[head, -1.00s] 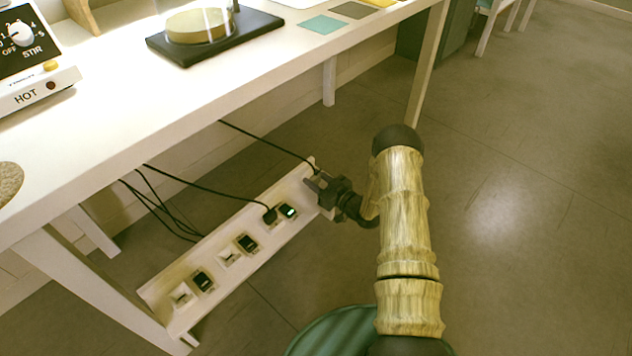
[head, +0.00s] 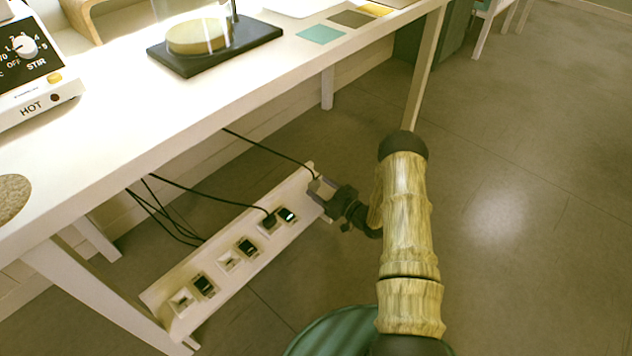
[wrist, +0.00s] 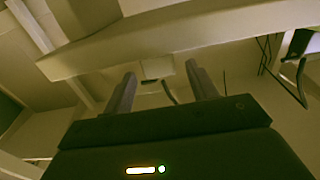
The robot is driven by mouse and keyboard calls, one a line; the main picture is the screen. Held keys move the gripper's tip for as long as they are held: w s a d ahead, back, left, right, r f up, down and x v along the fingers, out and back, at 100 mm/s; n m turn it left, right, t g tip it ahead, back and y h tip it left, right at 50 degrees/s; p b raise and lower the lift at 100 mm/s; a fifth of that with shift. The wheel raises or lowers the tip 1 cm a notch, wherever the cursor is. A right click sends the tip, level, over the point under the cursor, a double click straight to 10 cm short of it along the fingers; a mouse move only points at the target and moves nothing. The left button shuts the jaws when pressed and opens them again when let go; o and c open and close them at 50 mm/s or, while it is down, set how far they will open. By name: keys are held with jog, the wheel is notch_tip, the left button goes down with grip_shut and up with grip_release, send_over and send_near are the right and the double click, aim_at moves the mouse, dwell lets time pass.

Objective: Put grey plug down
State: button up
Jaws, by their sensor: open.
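A white power strip (head: 187,322) lies slanted under the table, with sockets and switches along it. A dark cable runs to its far end, where a small greyish plug (head: 316,185) partly shows between my fingers. My gripper (head: 322,196) is open at that end of the strip, its body to the right of it. In the wrist view the two fingers of my gripper (wrist: 161,82) stand apart, with a pale block and a short bit of cable beyond the gap. I cannot tell how deep the plug sits in its socket.
A black plug (head: 269,221) with its cable sits in the strip, near a lit switch (head: 287,215). The table (head: 120,130) overhangs the strip and carries a hot plate (head: 35,75) and a glass-covered stand (head: 215,45). Floor to the right is clear.

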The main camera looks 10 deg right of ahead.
jog(key=p+v, duration=0.4)
jog(key=v, duration=0.5)
jog(key=shift+r, duration=0.1)
jog(key=w+r+g+h, duration=0.3)
jog(key=w+r+h, duration=0.25)
jog(key=r, duration=0.25)
notch_tip(320, 180, up, 8)
jog(key=s+m+g+h, duration=0.1)
jog(key=m+g+h, duration=0.1)
jog(key=h, duration=0.1)
jog(key=s+a+r+m+g, duration=0.1)
jog(key=s+r, duration=0.3)
jog(key=s, duration=0.4)
jog(key=s+a+r+m+g+h, duration=0.1)
jog(key=s+a+r+m+g, duration=0.1)
jog(key=s, duration=0.6)
jog(key=s+a+r+m+g+h, duration=0.1)
jog(key=s+a+r+m+g, duration=0.1)
jog(key=s+r, duration=0.4)
jog(key=s+a+g, duration=0.1)
jog(key=s+g, duration=0.1)
jog(key=s, duration=0.1)
jog(key=shift+a, duration=0.25)
